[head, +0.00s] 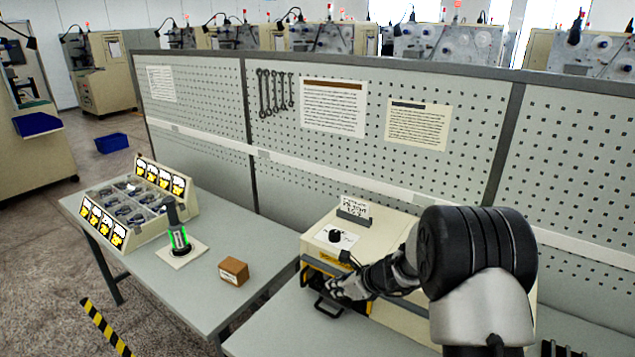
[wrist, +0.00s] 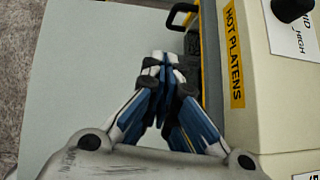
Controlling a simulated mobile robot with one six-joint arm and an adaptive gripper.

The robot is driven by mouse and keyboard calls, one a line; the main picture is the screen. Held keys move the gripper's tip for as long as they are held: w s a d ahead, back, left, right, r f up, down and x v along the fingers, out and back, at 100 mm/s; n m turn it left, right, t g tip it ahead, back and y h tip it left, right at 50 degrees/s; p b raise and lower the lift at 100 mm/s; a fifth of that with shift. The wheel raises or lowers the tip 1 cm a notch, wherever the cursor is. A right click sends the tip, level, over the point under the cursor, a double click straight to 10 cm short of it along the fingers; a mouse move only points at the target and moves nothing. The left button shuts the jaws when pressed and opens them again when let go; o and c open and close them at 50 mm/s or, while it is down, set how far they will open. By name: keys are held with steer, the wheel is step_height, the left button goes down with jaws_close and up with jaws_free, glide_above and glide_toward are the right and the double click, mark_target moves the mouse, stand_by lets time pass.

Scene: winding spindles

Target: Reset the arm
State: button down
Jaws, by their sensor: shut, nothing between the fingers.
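My gripper (wrist: 162,68) is shut and empty in the wrist view, with its fingertips together. It is beside the front of a cream machine (wrist: 267,100) labelled "HOT PLATENS". In the head view my gripper (head: 345,288) is in front of the same machine (head: 385,240), close to its dark front handle (head: 326,306). I cannot tell whether it touches the handle. My arm reaches in from the lower right and hides part of the machine.
On the left table (head: 215,300) stand a bin rack (head: 130,205), a spindle with a green glowing band (head: 179,240) on a white plate, and a brown block (head: 233,271). A pegboard wall (head: 330,150) stands behind. The table front is mostly clear.

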steer(key=s+a+r+n+g+b, duration=0.2)
steer(key=s+r+n, duration=1.2)
steer(key=s+r, duration=0.4)
steer(key=s+d+n+h+b, duration=0.1)
steer(key=s+d+n+h, duration=0.2)
steer(key=s+n, duration=0.3)
steer(key=s+d+f+n+h+b, duration=0.1)
steer(key=s+d+n+h, duration=0.2)
steer(key=s, duration=1.4)
steer(key=d+n, duration=0.3)
steer(key=shift+s+d+f+n+b, duration=0.25)
steer(key=shift+n+b, duration=0.05)
steer(key=shift+b, duration=0.05)
